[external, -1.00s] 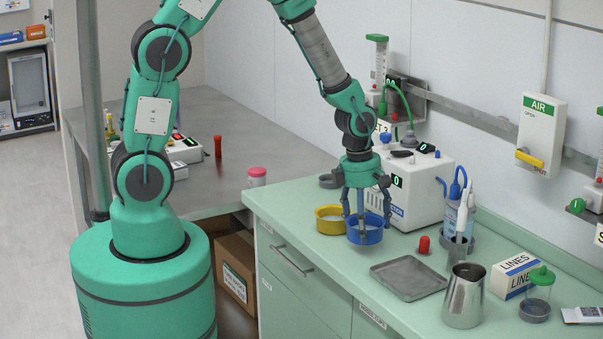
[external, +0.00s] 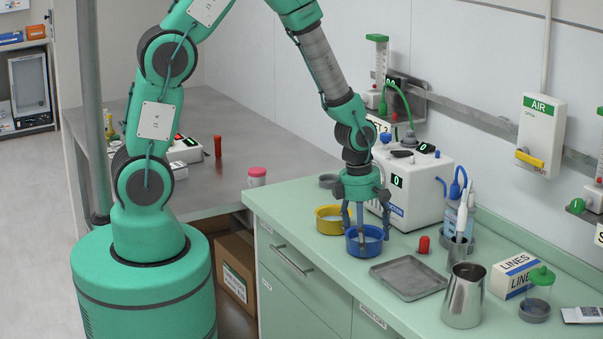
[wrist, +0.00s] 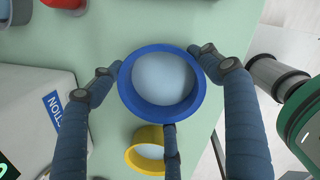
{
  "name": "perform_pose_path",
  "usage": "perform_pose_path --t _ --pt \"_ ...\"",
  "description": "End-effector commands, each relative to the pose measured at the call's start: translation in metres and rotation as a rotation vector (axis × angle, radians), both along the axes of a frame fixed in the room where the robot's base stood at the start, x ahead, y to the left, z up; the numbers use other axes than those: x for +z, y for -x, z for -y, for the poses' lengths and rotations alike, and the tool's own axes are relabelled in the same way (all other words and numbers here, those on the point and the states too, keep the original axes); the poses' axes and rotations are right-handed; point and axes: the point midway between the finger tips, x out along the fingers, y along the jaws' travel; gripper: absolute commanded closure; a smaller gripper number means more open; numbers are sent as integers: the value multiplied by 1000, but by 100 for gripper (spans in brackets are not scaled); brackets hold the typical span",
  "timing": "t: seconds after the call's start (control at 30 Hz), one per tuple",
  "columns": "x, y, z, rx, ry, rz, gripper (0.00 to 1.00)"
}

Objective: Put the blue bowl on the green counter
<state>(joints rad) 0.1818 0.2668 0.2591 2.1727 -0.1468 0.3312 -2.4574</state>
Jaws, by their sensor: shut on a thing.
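The blue bowl (external: 364,249), with a pale inside, is upright at the green counter (external: 285,207), near its front edge. My gripper (external: 364,232) points straight down, its fingers around the bowl's rim. In the wrist view, the blue bowl (wrist: 150,109) sits between the fingers of my gripper (wrist: 158,80), which is shut on it. The green counter (wrist: 112,28) shows around it. The bowl is at or very close to the counter top; I cannot tell whether its base touches.
A yellow bowl (external: 328,226) stands close behind-left of the blue bowl. A grey tray (external: 408,280) lies to its right, with a red object (external: 424,245) behind the tray. A white machine (external: 415,190) stands behind. A metal jug (external: 463,298) is farther right.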

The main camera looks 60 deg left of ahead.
Motion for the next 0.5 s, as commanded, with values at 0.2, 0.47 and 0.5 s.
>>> perform_pose_path --t 0.2,0.47,0.5 --pt "-3 0 0 0 0 -1 22" --pt "-3 0 0 0 0 0 4" --pt "-3 0 0 0 0 0 4"
